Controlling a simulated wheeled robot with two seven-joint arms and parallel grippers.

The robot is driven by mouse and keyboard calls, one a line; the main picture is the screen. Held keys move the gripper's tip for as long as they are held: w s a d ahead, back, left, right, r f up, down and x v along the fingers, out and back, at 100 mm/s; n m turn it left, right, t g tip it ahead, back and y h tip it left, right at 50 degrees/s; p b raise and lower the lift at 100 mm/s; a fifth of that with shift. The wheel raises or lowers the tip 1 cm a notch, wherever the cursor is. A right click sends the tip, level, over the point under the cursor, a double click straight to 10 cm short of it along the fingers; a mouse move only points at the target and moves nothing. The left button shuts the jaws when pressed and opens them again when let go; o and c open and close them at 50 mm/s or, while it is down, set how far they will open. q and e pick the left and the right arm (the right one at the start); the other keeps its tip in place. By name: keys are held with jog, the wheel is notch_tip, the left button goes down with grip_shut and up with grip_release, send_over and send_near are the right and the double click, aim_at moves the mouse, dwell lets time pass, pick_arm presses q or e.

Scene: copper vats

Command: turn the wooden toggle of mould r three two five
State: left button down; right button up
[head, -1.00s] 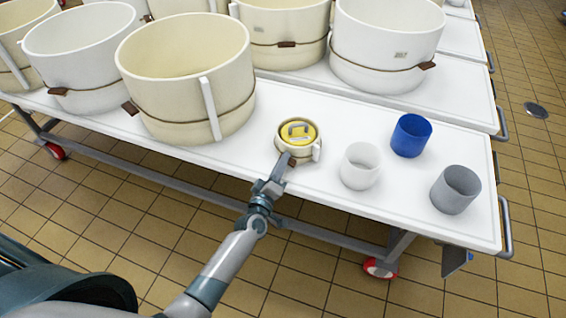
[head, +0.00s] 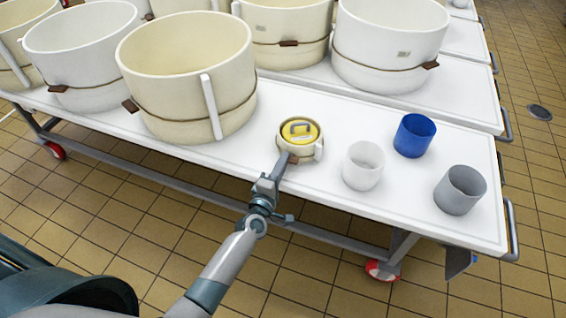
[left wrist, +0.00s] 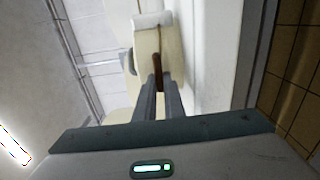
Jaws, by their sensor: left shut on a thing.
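My left gripper (head: 284,167) reaches up to that side and is shut on the toggle. In the left wrist view the mould (left wrist: 168,45) appears sideways, and the brown toggle (left wrist: 157,70) lies between the fingertips (left wrist: 158,88). My right gripper is in no view.
A white cup (head: 363,167), a blue cup (head: 414,135) and a grey cup (head: 460,191) stand right of the small mould. A large cream vat (head: 185,80) with a brown toggle stands to its left. Several more large vats stand behind.

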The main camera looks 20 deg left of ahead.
pick_arm(q)
jog(key=c, duration=1.8)
grip_release()
jog(key=shift+c, duration=0.2)
